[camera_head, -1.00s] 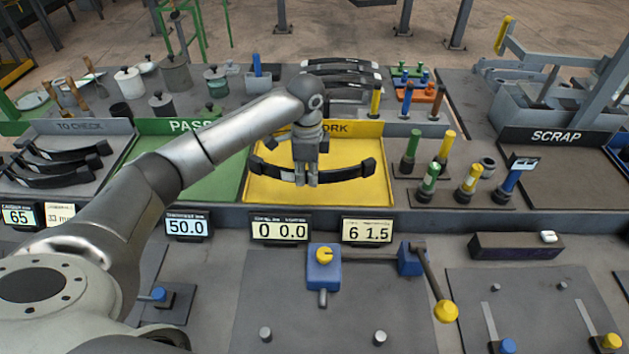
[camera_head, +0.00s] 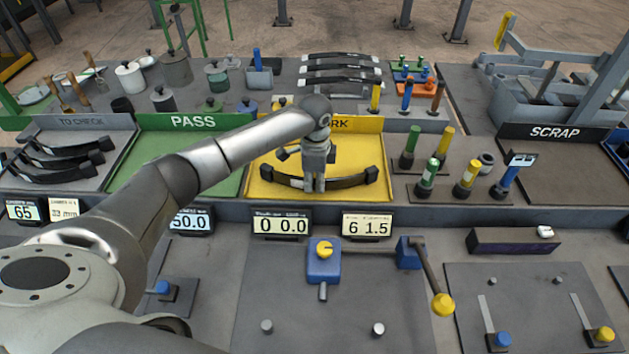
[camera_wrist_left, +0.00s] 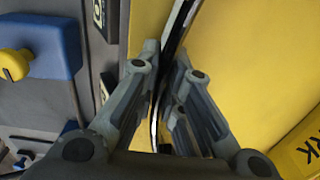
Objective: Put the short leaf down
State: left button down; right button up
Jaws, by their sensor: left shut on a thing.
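A black curved leaf (camera_head: 348,182) with a pale label and blocky ends is in the yellow WORK tray area. My left gripper (camera_head: 314,186) is shut on it near its middle, fingers pointing down. In the left wrist view the leaf (camera_wrist_left: 181,22) runs between the two fingers (camera_wrist_left: 162,100) above the yellow surface. I cannot tell whether it touches the yellow tray (camera_head: 262,190). A smaller dark piece (camera_head: 282,154) shows behind the gripper in the same tray, partly hidden. My right gripper is not in view.
The green PASS tray (camera_head: 215,180) is left of the yellow one. Several leaves lie in the TO CHECK tray (camera_head: 95,128). Colored posts (camera_head: 432,170) stand close on the right. Displays (camera_head: 281,222) line the front edge. More leaves (camera_head: 340,70) lie behind.

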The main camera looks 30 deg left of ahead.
aim_at(315, 179)
pick_arm(q)
jog(key=c, duration=1.6)
grip_release()
jog(key=shift+o, duration=0.2)
notch_tip(315, 179, up, 12)
jog(key=b, duration=0.2)
jog(key=shift+s+b, duration=0.15)
jog(key=shift+b, duration=0.2)
jog(key=shift+d, duration=0.1)
